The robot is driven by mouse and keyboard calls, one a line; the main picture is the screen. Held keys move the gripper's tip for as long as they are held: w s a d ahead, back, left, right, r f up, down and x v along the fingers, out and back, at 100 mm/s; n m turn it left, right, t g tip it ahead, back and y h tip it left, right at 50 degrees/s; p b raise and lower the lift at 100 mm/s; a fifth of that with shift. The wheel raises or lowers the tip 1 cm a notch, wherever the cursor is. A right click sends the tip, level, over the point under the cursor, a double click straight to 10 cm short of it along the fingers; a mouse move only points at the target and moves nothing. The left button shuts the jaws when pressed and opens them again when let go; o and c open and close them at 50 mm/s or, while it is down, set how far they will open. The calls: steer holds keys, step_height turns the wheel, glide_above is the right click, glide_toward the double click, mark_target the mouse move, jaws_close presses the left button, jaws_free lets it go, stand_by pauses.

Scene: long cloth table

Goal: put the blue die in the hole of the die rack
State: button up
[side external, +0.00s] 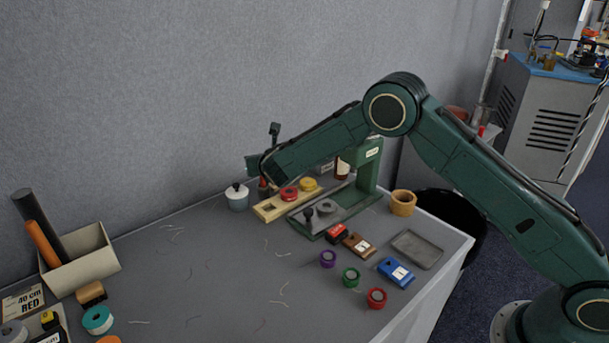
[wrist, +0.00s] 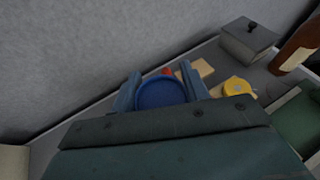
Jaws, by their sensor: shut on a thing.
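The blue die (wrist: 160,93) is a round blue piece held between the two fingers of my gripper (wrist: 160,88) in the wrist view. In the side view I cannot make it out; my gripper (side external: 264,186) is there at the back of the table, by the left end of the rack. The die rack (side external: 268,215) is a pale wooden block with a dark hole (side external: 269,207) near its left end. A red round piece (side external: 289,194) and a yellow one (side external: 309,184) sit on it. The yellow piece also shows in the wrist view (wrist: 238,87).
A green press (side external: 365,173) stands right of the rack. A white lidded pot (side external: 237,198) stands just left of my gripper. Purple (side external: 328,259), green (side external: 351,277) and red (side external: 376,298) round pieces lie in front. The middle-left tabletop is mostly free, with thread scraps.

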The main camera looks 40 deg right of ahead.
step_height(320, 180, down, 8)
steer(key=shift+r, duration=0.2)
steer(key=shift+f, duration=0.1)
steer(key=shift+f, duration=2.05)
steer(key=shift+f, duration=0.7)
